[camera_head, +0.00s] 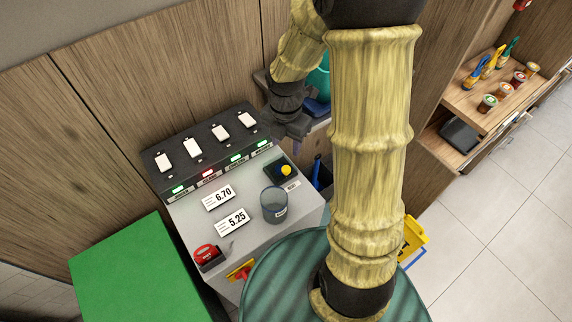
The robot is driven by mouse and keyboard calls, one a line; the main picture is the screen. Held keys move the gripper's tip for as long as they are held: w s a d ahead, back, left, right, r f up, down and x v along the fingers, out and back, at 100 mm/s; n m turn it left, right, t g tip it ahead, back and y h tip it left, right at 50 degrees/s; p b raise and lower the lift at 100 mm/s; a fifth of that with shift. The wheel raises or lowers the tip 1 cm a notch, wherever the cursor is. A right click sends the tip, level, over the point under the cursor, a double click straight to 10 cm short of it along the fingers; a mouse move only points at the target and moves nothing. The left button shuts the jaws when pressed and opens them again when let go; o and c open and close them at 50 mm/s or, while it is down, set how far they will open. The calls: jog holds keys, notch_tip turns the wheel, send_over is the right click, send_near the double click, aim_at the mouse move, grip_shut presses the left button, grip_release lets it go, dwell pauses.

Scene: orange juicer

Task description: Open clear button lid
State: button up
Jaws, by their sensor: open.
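A yellow button (286,170) sits on a dark square base at the right of the grey control panel (190,222). I cannot make out a clear lid over it at this size. A red button-like part (205,254) on a dark base is at the panel's lower left. My gripper (294,140) is black and open, just beyond and above the yellow button, apart from it as far as I can see. Its fingers are small in view and partly merge with the dark background.
Several white switches (193,148) line the raised back. A green box (140,272) is at left. Wooden shelves (480,100) hold jars at right. Open floor (490,230) lies at lower right.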

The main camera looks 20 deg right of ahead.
aim_at(286, 168)
notch_tip(286, 168, down, 11)
jog(key=shift+r, duration=0.1)
dwell(0.3)
grip_shut()
